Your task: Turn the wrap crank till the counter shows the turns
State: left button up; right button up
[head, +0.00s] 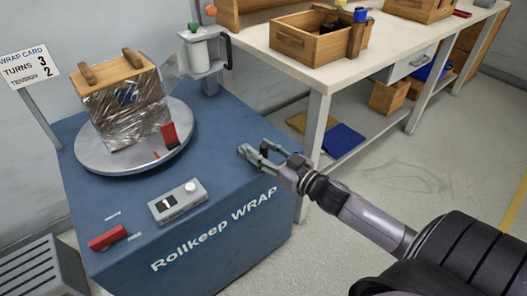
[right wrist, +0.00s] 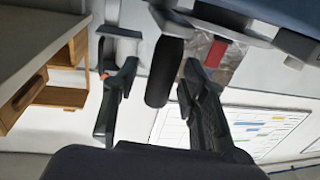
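The wrap crank's dark grip (right wrist: 165,72) stands between the two fingers of my right gripper (right wrist: 155,100) in the right wrist view. The fingers are open, with a gap visible on the left side; contact on the right is unclear. In the head view my right gripper (head: 257,152) is at the right edge of the blue wrap machine (head: 225,190). The counter (head: 168,203) on the machine's top shows 1. The wrap card (head: 24,66) reads turns 3, tension 2. A film-wrapped wooden crate (head: 125,105) stands on the round turntable (head: 95,162). My left gripper is not in view.
A red lever (head: 107,238) lies at the machine's front left, and a red flag (head: 170,134) stands at the turntable. The film roll post (head: 203,55) rises behind. A white bench (head: 345,68) with wooden boxes (head: 318,38) stands at the back right.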

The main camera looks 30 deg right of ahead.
grip_shut()
dwell(0.5)
dwell(0.3)
